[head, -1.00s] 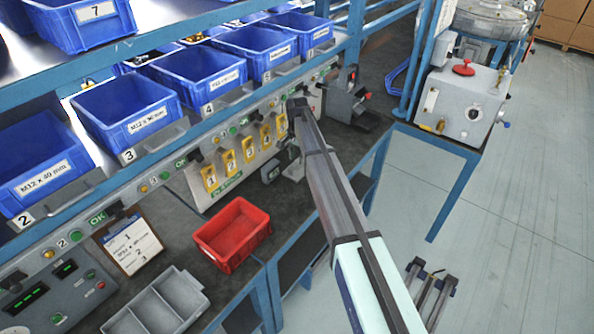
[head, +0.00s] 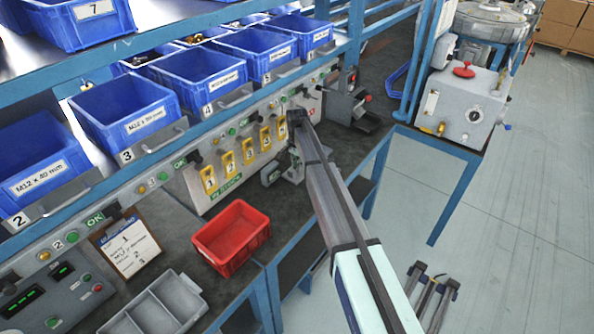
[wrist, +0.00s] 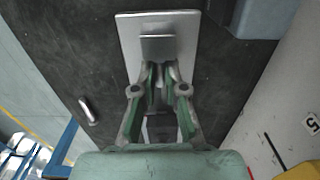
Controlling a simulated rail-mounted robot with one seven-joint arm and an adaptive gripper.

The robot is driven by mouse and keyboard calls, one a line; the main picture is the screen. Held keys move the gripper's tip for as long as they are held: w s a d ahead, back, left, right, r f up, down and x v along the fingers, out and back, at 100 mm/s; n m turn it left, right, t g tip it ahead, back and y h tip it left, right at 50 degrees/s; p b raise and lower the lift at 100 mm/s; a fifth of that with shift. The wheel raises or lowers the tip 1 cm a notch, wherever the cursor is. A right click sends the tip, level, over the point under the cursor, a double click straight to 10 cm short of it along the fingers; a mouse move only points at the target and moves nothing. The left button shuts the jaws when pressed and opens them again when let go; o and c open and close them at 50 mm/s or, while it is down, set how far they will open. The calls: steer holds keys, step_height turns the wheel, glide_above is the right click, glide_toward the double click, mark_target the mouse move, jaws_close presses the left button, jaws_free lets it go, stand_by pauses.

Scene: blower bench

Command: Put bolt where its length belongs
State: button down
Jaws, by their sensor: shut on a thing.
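In the wrist view my gripper (wrist: 159,88) has its green-padded fingers close together on a small grey thing, probably the bolt; its shape and length are mostly hidden between the fingers. Just beyond the fingertips is a pale metal plate (wrist: 129,42) with a raised block, on the dark bench. A short shiny metal piece (wrist: 88,110) shows on the bench to the left; I cannot tell what it is. In the head view my arm reaches toward the numbered panel and hides the gripper's fingers. Blue bins stand on the shelf, labelled by bolt size, such as M12 x 40 mm (head: 38,182).
The red tray (head: 231,237) and a grey divided tray (head: 152,312) are on the bench. Yellow numbered tags (head: 248,150) hang on the panel. A dark device (head: 350,108) stands behind the arm. A clipboard (head: 127,247) leans against the control panel.

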step_height(320, 180, up, 7)
steer(key=p, duration=0.3)
steer(key=shift+f, duration=0.1)
